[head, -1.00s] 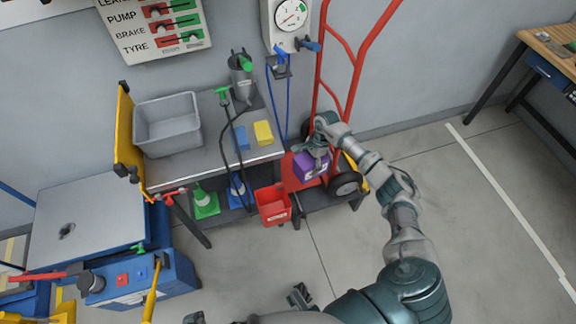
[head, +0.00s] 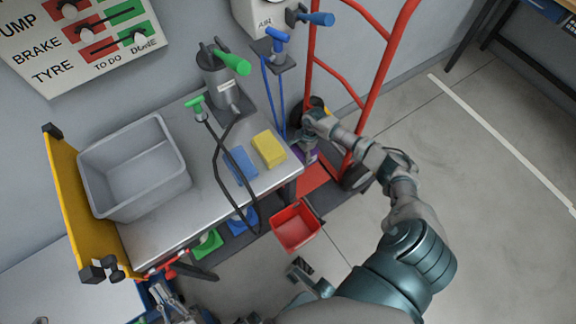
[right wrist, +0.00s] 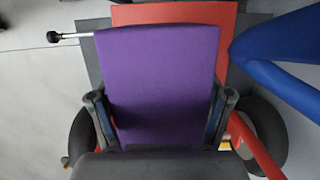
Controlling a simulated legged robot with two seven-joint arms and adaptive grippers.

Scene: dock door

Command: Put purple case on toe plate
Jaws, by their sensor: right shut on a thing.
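The purple case (right wrist: 160,80) is between the two fingers of my right gripper (right wrist: 160,118) in the right wrist view, with both fingers against its sides. In the head view my right gripper (head: 309,148) hides most of the purple case (head: 311,156). The red toe plate (head: 316,180) of the hand truck lies under and in front of the case. A red surface also shows behind the case in the right wrist view (right wrist: 180,14). I cannot tell whether case and plate touch. My left gripper (head: 231,281) is low in the head view, fingers wide apart and empty.
The hand truck's red frame (head: 372,80) stands against the wall. The metal bench (head: 205,205) holds a grey tub (head: 135,168), blue and yellow blocks. Floor to the right is clear.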

